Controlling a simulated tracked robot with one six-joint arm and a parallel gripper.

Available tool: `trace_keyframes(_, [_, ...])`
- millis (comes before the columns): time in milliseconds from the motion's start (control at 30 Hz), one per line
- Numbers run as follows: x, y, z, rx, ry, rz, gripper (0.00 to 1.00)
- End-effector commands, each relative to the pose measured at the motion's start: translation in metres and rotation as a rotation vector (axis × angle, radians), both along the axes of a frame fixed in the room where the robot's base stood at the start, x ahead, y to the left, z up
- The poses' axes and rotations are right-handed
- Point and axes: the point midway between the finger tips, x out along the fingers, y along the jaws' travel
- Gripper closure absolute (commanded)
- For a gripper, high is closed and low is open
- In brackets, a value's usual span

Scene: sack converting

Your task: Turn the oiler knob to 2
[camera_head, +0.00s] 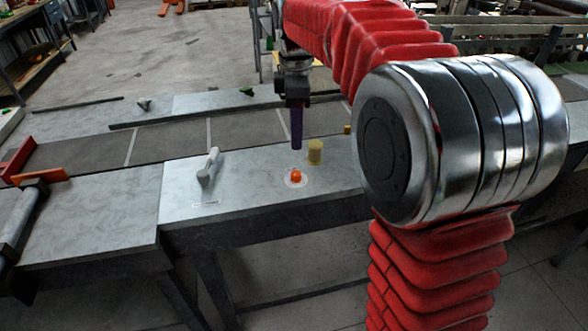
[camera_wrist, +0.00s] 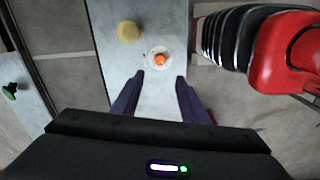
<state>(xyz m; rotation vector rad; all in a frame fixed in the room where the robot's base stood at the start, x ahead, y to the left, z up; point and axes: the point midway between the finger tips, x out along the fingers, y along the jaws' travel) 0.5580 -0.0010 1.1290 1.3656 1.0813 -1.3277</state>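The oiler knob is a small orange knob (camera_head: 296,175) on a round white dial plate (camera_head: 296,183), on the grey metal table top (camera_head: 240,185). In the wrist view the orange knob (camera_wrist: 161,59) sits on its pale dial (camera_wrist: 150,61), ahead of and between the fingers. The dial's marks are too small to read. My gripper (camera_head: 296,146) points down above the table, behind the knob in the head view. In the wrist view its two dark purple fingers (camera_wrist: 160,76) are spread apart with nothing between them.
A yellow cylinder (camera_head: 315,152) stands close behind the knob, and it also shows in the wrist view (camera_wrist: 129,31). A light grey lever handle (camera_head: 209,168) stands to the left. A dark belt (camera_head: 165,143) runs behind. An orange-handled tool (camera_head: 40,177) lies far left.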

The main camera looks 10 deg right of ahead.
Motion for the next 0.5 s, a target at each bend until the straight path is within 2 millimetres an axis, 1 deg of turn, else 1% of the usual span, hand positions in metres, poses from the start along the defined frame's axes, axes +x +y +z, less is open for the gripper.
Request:
trace_keyframes(167, [0.000, 0.000, -0.021, 0.000, 0.002, 0.000, 0.60])
trace_keyframes(500, [0.002, 0.000, -0.073, 0.000, 0.003, 0.000, 0.60])
